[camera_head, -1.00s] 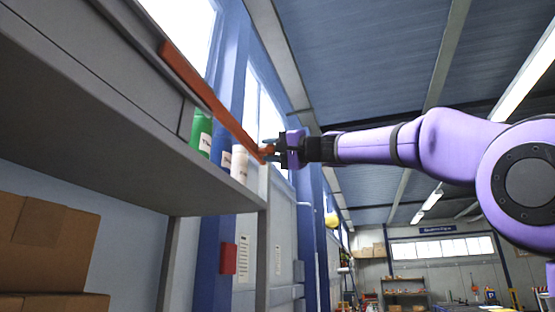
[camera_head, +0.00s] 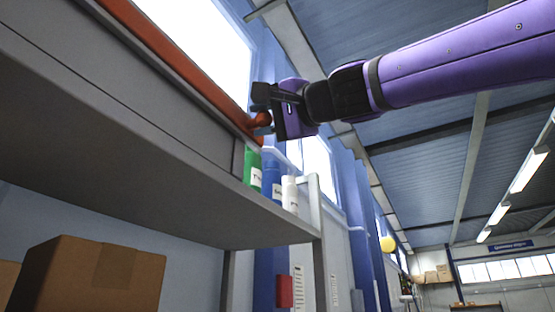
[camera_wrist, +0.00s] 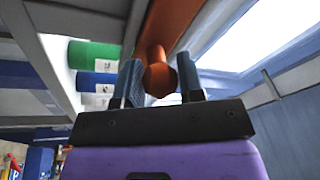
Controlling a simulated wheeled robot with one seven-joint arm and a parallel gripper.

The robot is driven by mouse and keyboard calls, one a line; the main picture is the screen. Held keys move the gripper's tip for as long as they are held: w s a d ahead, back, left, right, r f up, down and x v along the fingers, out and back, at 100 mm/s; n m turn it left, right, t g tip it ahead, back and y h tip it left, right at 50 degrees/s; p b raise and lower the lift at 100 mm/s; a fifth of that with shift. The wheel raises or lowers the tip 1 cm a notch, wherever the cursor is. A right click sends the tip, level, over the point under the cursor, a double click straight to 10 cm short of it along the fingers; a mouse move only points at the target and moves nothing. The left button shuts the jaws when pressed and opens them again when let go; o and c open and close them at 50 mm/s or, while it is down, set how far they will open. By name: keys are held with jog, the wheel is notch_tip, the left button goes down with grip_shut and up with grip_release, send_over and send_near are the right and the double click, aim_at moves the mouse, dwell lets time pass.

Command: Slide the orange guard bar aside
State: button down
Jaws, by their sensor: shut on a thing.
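The orange guard bar (camera_head: 180,62) runs along the front top edge of the grey shelf unit, from the upper left to my gripper. Its rounded end (camera_wrist: 160,78) sits between my two fingers in the wrist view. My gripper (camera_head: 262,112) is shut on that end, and it also shows in the wrist view (camera_wrist: 158,84). A green bottle (camera_head: 252,168), a blue bottle (camera_head: 272,178) and a white bottle (camera_head: 290,194) stand upright on the shelf below and beside the bar's end. In the wrist view the green bottle (camera_wrist: 92,55) lies left of the fingers.
The grey shelf (camera_head: 150,190) has cardboard boxes (camera_head: 90,275) beneath it. A grey upright post (camera_head: 320,230) stands at the shelf's end. A red box (camera_head: 284,291) is on the blue column. The space to the right is open.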

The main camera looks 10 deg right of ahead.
jog(key=shift+s+a, duration=0.3)
jog(key=shift+s, duration=0.05)
jog(key=c, duration=0.8)
grip_release()
jog(key=shift+s+a, duration=0.1)
jog(key=shift+o, duration=0.2)
jog(key=v, duration=1)
jog(key=shift+d+f, duration=0.15)
jog(key=shift+d, duration=0.25)
jog(key=shift+s, duration=0.15)
